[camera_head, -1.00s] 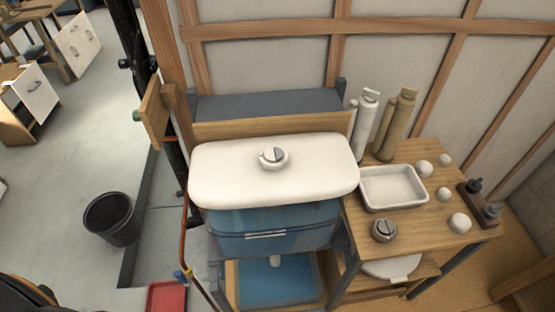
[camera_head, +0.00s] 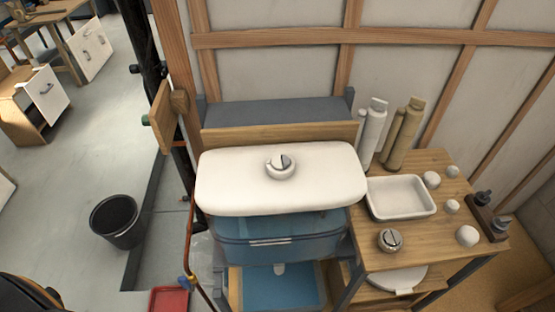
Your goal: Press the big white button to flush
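The lid rests on a blue translucent tank (camera_head: 245,231). Nothing touches the button and it is fully visible. Neither of my grippers shows in the view. A dark curved part at the bottom left corner is too cut off to identify.
A wooden side table (camera_head: 435,225) at the right holds a white tray (camera_head: 407,214), a metallic button (camera_head: 390,240), white balls and bottles (camera_head: 404,135). A black bin (camera_head: 118,221) and red tray (camera_head: 169,299) are at the left. A wooden-framed wall stands behind.

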